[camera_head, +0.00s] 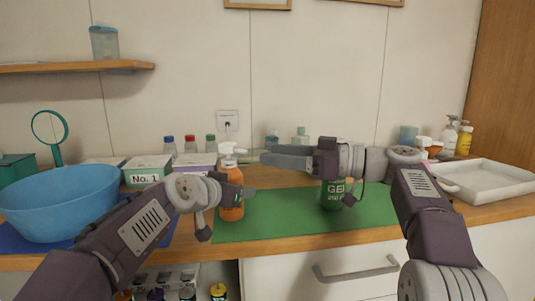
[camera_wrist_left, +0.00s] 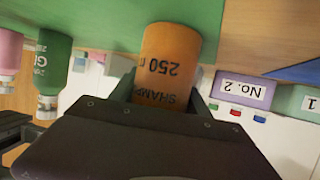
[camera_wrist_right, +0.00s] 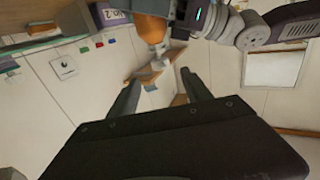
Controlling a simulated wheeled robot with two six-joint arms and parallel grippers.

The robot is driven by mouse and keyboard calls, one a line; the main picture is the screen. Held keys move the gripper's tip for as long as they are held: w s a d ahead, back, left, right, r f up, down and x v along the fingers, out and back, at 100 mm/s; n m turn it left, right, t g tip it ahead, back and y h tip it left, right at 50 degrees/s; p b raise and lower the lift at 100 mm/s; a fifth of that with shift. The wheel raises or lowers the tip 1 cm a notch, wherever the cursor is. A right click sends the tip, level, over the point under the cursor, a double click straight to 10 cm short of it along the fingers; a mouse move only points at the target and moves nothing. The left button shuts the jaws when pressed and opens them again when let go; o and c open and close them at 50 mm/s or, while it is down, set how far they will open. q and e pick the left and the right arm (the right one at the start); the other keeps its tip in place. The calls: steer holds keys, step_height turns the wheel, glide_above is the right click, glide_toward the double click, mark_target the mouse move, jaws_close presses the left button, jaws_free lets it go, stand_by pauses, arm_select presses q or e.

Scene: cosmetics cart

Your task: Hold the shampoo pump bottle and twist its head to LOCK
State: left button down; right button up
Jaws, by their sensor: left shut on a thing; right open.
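The orange shampoo pump bottle (camera_head: 232,191) with a white pump head (camera_head: 228,150) stands upright on the left part of the green mat (camera_head: 285,222). My left gripper (camera_head: 232,190) is shut on its body. In the left wrist view the bottle (camera_wrist_left: 167,70) shows "250" and "SHAMP" upside down between the fingers. My right gripper (camera_head: 287,157) is open and empty, to the right of the pump head and apart from it. In the right wrist view the bottle (camera_wrist_right: 150,28) and its white head (camera_wrist_right: 158,60) lie beyond the open fingers (camera_wrist_right: 160,88).
A green bottle (camera_head: 332,195) stands on the mat under my right gripper. A blue bowl (camera_head: 60,203) and the "No. 1" box (camera_head: 148,172) are at the left. A white tray (camera_head: 487,183) is at the right, with yellow and white pump bottles behind it.

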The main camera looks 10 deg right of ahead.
mark_target(236, 150)
steer(key=w+d+f+m+t+h, duration=0.3)
steer(key=w+m+t, duration=0.1)
steer(key=w+t, duration=0.1)
steer(key=s+a+r+h, duration=0.1)
steer(key=s+a+r, duration=0.4)
steer(key=s, duration=0.4)
steer(key=shift+m+t, duration=0.4)
steer(key=x, duration=0.4)
steer(key=f+x, duration=0.1)
steer(key=x, duration=0.8)
steer(key=shift+a+f, duration=0.1)
steer(key=shift+f, duration=0.3)
steer(key=shift+s, duration=0.1)
steer(key=shift+c, duration=0.3)
